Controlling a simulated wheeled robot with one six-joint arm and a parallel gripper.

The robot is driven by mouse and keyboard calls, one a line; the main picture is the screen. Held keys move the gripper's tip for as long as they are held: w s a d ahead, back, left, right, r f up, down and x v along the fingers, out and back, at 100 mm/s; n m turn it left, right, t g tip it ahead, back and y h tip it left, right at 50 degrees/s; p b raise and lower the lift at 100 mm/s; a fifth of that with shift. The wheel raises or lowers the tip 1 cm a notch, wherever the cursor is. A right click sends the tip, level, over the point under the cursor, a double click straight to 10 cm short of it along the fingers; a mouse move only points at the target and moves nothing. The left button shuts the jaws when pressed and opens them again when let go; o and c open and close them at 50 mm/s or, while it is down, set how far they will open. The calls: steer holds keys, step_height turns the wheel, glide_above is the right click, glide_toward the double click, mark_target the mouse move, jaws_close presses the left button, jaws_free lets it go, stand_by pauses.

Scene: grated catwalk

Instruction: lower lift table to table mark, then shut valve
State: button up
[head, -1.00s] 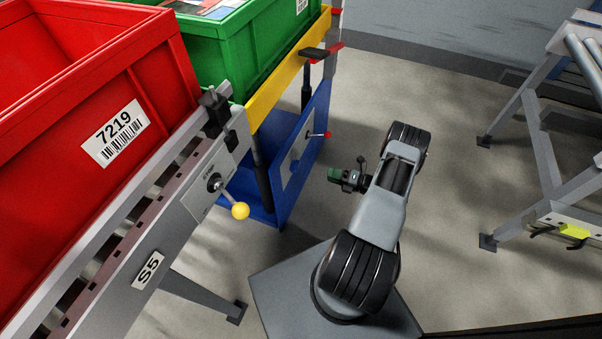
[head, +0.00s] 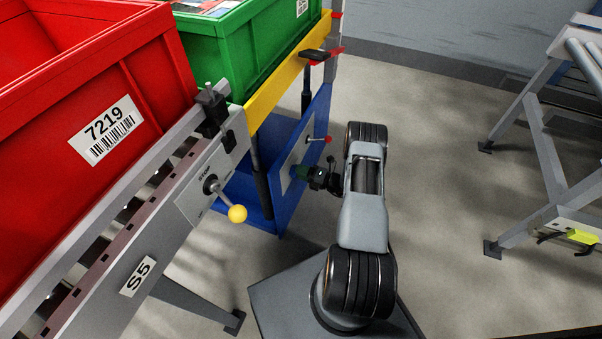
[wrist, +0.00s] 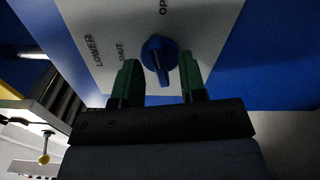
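The lift table has a yellow top frame (head: 285,75) carrying a green crate (head: 235,50) above a blue base (head: 262,215). A grey post (head: 331,72) with red marks stands at its far corner, near a black piece on the frame. In the wrist view the valve is a blue knob (wrist: 158,52) on a pale panel (wrist: 105,25) lettered LOWER, SHUT and a partly cut-off OP. Its bar points down in the picture. My gripper (wrist: 159,75) is open, its green fingers either side of the knob; contact is unclear. In the head view my gripper (head: 306,173) is at the blue side panel.
A red crate (head: 160,75) labelled 7219 sits on the S5 conveyor (head: 90,285) at left. A STOP lever with a yellow ball (head: 237,214) sticks out from it. A red-tipped lever (head: 328,139) is just above my gripper. A grey stand (head: 545,150) is at right, with open floor between.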

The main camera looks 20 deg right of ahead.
steer(key=shift+w+a, duration=0.2)
steer(key=shift+w, duration=0.05)
jaws_close()
stand_by(0.3)
